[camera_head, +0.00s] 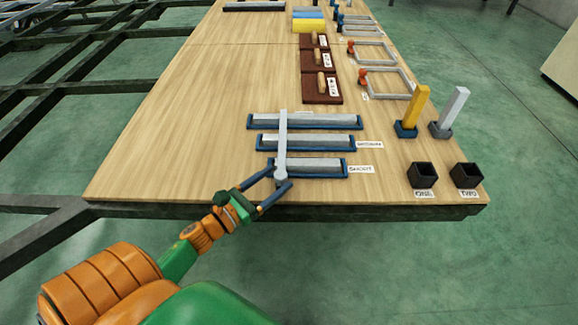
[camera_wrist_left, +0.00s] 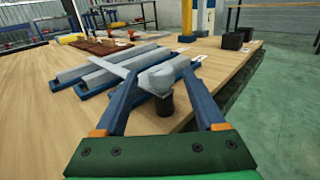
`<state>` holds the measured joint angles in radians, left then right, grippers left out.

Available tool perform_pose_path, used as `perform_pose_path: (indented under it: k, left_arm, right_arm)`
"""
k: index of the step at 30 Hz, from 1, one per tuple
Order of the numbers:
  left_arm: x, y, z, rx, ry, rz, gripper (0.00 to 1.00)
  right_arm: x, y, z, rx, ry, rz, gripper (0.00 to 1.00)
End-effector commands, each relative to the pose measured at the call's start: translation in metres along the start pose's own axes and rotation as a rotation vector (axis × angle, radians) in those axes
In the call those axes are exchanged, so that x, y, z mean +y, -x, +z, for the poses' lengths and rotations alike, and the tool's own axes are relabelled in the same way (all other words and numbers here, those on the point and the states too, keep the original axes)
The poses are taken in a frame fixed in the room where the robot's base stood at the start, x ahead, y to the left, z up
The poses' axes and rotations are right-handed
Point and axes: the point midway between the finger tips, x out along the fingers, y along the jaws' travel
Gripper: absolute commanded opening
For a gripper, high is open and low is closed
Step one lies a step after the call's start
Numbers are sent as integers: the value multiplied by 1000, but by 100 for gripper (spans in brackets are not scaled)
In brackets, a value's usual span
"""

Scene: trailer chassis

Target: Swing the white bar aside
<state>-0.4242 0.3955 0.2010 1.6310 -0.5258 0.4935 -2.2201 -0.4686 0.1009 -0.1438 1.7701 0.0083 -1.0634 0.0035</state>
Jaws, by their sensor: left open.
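The white bar (camera_head: 282,140) lies across three grey bars in blue holders, pointing from the near table edge toward the far side. Its rounded near end (camera_wrist_left: 160,79) shows large in the left wrist view, with a dark round post (camera_wrist_left: 165,104) under it. My left gripper (camera_head: 280,177) is open at this near end. In the left wrist view its two blue fingers (camera_wrist_left: 161,78) stand on either side of the rounded end. I cannot tell whether either finger touches it. My right gripper is not in view.
The holders include a short one (camera_head: 310,175) near the front edge. Black square cups (camera_head: 423,182) and upright yellow (camera_head: 415,106) and white (camera_head: 454,108) posts stand to the right. Brown boards (camera_head: 313,88) with handles lie farther back. The left side of the wooden table (camera_head: 180,120) is clear.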

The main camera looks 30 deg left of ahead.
Motion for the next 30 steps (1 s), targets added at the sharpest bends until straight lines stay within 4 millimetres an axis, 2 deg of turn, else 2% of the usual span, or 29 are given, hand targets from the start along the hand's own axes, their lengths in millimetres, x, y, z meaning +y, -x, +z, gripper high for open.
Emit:
perform_pose_path:
  k: [3, 7, 10, 17, 24, 25, 30]
  left_arm:
    - [0, -26, 0, -4, 1, -1, 72]
    - [0, -47, 0, -2, 2, 0, 72]
    - [0, -55, 0, 0, 3, 1, 72]
    - [0, -56, 0, 2, 5, 2, 72]
    - [0, -56, 0, 3, 6, 2, 7]
    - [0, -56, 0, 3, 6, 2, 0]
    - [0, -56, 0, 3, 6, 2, 0]
  right_arm:
    - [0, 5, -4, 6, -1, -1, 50]
    - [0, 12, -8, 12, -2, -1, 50]
    - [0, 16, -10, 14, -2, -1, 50]
    - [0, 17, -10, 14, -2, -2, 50]
    - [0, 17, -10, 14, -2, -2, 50]
    - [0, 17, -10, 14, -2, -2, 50]
    - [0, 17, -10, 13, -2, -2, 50]
